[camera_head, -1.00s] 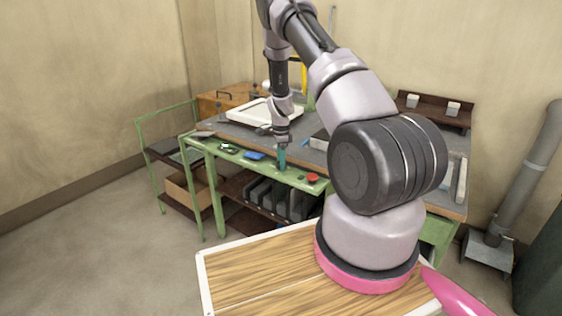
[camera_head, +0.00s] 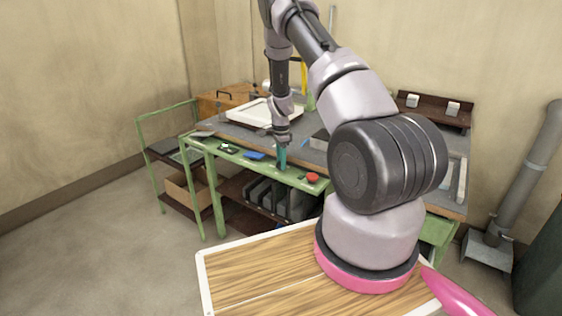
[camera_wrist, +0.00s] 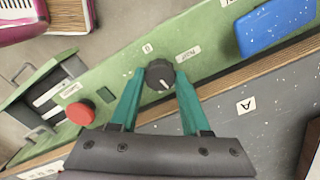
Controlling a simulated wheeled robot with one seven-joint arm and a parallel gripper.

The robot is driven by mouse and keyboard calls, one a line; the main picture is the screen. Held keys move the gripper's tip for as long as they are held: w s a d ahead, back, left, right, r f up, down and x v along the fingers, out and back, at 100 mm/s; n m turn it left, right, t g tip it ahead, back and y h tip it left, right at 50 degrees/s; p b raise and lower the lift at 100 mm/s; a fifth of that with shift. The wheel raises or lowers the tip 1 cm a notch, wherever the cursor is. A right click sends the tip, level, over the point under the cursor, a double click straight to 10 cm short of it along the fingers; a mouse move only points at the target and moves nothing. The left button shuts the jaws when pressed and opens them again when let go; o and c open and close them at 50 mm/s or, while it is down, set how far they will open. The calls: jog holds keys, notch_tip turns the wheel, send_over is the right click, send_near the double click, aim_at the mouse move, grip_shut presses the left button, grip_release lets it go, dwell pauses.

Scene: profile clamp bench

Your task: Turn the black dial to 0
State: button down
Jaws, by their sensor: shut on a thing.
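The black dial (camera_wrist: 159,76) sits on the green front panel (camera_wrist: 213,48) of the bench. It is round, with a white pointer line that runs toward the lower right in the wrist view. My gripper (camera_wrist: 156,84) has its teal fingers on either side of the dial, shut on it. In the head view my gripper (camera_head: 282,160) points down at the panel's front edge, and the dial is hidden or too small to tell there. A small white label (camera_wrist: 147,48) with a mark lies just above the dial; another label (camera_wrist: 188,52) with text is to its upper right.
A red button (camera_wrist: 80,111) and a small dark square (camera_wrist: 115,121) are left of the dial. A blue block (camera_wrist: 274,27) is to the right. A grey bench top (camera_wrist: 270,88) with a label "A" adjoins the panel. A white tray (camera_head: 262,113) stands on the bench.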

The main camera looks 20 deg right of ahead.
jog(key=n, duration=1.4)
jog(key=shift+n, duration=0.3)
jog(key=n, duration=0.4)
jog(key=shift+w, duration=0.1)
jog(key=n, duration=0.7)
jog(key=shift+n, duration=0.3)
jog(key=n, duration=0.3)
jog(key=shift+n, duration=2.3)
